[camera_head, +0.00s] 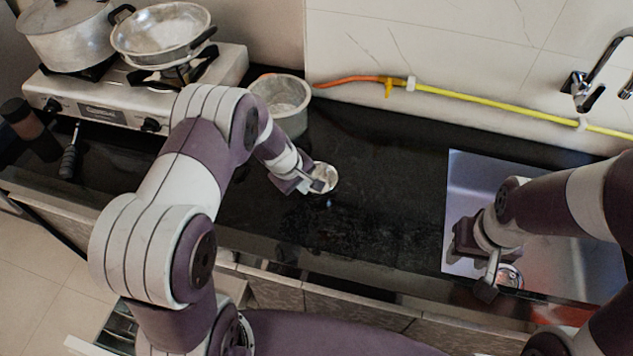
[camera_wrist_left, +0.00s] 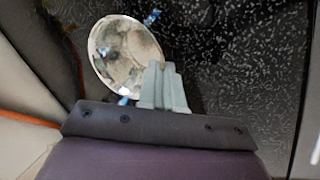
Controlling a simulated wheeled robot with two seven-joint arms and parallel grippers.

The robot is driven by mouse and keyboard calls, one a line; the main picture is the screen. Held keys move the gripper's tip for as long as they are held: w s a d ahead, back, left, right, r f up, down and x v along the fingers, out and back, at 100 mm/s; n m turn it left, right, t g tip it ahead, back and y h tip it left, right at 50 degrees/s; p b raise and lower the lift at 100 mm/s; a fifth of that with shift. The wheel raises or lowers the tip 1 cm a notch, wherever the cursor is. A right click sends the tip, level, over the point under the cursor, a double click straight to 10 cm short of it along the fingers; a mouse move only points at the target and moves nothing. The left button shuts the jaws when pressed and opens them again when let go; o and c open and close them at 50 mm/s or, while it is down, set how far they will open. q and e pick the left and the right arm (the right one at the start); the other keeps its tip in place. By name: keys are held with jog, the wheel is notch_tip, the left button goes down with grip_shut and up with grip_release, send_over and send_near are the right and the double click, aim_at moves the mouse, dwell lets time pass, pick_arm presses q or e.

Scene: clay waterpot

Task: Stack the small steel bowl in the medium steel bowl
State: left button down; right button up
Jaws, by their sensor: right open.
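The small steel bowl (camera_head: 327,173) is at my left gripper (camera_head: 312,186), above the black counter. In the left wrist view the bowl (camera_wrist_left: 122,52) shows its round inside. The left fingers (camera_wrist_left: 163,88) are close together at its rim and look shut on it. A deeper grey steel vessel (camera_head: 283,93), which looks like the medium steel bowl, stands at the back of the counter, behind and left of the small bowl; my left arm is in front of its lower left. My right gripper (camera_head: 489,280) is open and empty over the sink's front edge.
The gas stove (camera_head: 95,112) at the left carries a lidded pot (camera_head: 66,30) and a steel pan (camera_head: 165,30). A yellow and orange hose (camera_head: 480,100) runs along the wall. The sink (camera_head: 545,265) is at the right. The counter (camera_head: 390,170) between is clear.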

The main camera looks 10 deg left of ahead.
pick_arm(q)
jog(key=shift+a+f, duration=0.1)
jog(key=shift+f, duration=0.05)
jog(key=shift+w+r, duration=0.1)
jog(key=shift+r, duration=0.3)
jog(key=r, duration=0.1)
jog(key=d+r, duration=0.1)
jog(key=r, duration=0.2)
jog(key=shift+d, duration=0.3)
jog(key=s+d+r+m+g+h+p, duration=0.1)
jog(key=s+d+r+m, duration=0.15)
jog(key=d, duration=0.25)
jog(key=s+d+r+m+g+p, duration=0.1)
jog(key=d+r+m, duration=0.2)
jog(key=d+m, duration=0.15)
jog(key=a+f+m, duration=0.1)
jog(key=a+f, duration=0.1)
jog(key=a, duration=0.2)
jog(key=a+f+m+g, duration=0.1)
jog(key=a+f, duration=0.1)
jog(key=a, duration=0.3)
jog(key=a+f+m, duration=0.1)
jog(key=a+f, duration=0.1)
jog(key=a, duration=0.2)
jog(key=shift+a+f+m+h, duration=0.15)
jog(key=shift+m+h, duration=0.15)
jog(key=shift+s+a, duration=0.1)
jog(key=shift+a, duration=0.25)
